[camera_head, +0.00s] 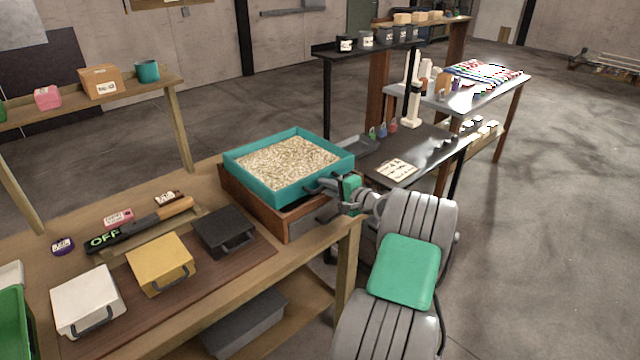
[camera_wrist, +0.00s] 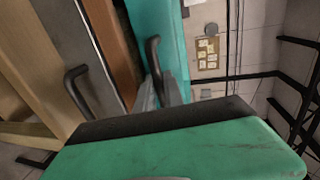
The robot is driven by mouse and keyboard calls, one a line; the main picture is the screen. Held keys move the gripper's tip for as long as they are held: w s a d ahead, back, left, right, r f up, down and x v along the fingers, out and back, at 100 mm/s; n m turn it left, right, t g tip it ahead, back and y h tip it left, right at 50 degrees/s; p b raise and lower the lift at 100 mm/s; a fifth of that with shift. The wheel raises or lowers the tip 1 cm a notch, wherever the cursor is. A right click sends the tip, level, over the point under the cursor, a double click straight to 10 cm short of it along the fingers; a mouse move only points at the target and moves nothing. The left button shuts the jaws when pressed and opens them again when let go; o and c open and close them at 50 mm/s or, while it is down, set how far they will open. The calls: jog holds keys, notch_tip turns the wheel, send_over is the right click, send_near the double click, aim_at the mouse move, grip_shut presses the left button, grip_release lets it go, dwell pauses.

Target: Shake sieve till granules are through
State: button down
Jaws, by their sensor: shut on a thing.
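The teal sieve (camera_head: 318,178) is a square tray filled with pale granules (camera_head: 288,160). It sits on or just above a brown wooden frame (camera_head: 262,208) at the right end of the wooden bench; the exact contact is hard to tell. My gripper (camera_head: 326,187) is at the sieve's near right side, shut on its dark handle. In the wrist view the sieve's teal wall (camera_wrist: 158,35) and its dark handle (camera_wrist: 154,58) show, with my gripper's fingers (camera_wrist: 160,92) at the handle. What lies beneath the granules is hidden.
On the bench are a black box (camera_head: 224,231), a yellow box (camera_head: 160,263) and a white box (camera_head: 88,298), each with a handle. A lever marked OFF (camera_head: 104,240) lies behind them. A dark table (camera_head: 425,150) stands to the right. The floor at far right is open.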

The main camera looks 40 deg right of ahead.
jog(key=shift+f+v, duration=0.2)
jog(key=shift+v, duration=0.9)
jog(key=c, duration=1.5)
grip_release()
jog(key=shift+o, duration=0.2)
